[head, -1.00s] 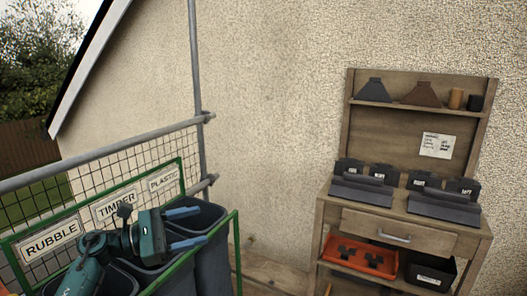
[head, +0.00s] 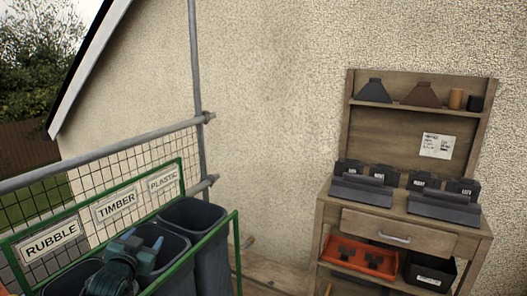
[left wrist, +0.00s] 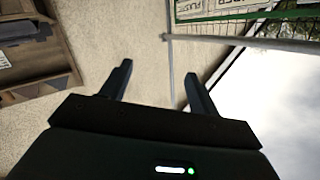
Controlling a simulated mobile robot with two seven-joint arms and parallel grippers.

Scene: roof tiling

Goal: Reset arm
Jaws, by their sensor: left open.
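My left gripper (head: 146,258) is low at the left of the head view, in front of the labelled bins. It overlaps the timber bin (head: 172,246) in the picture; I cannot tell its exact distance from the bin. In the left wrist view its two dark fingers (left wrist: 157,88) stand apart with nothing between them. The gripper is open and empty. Beyond the fingers are the pebbled wall and a grey pole (left wrist: 171,70). My right gripper is in neither view.
Green-framed bins stand at left, with the plastic bin (head: 195,215) nearest the wall. A scaffold rail (head: 110,147) and pole (head: 194,70) run behind. A wooden workbench (head: 395,232) at right bears dark tiles, an orange tray (head: 352,262) and a black box (head: 430,272). Clear air lies between bins and bench.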

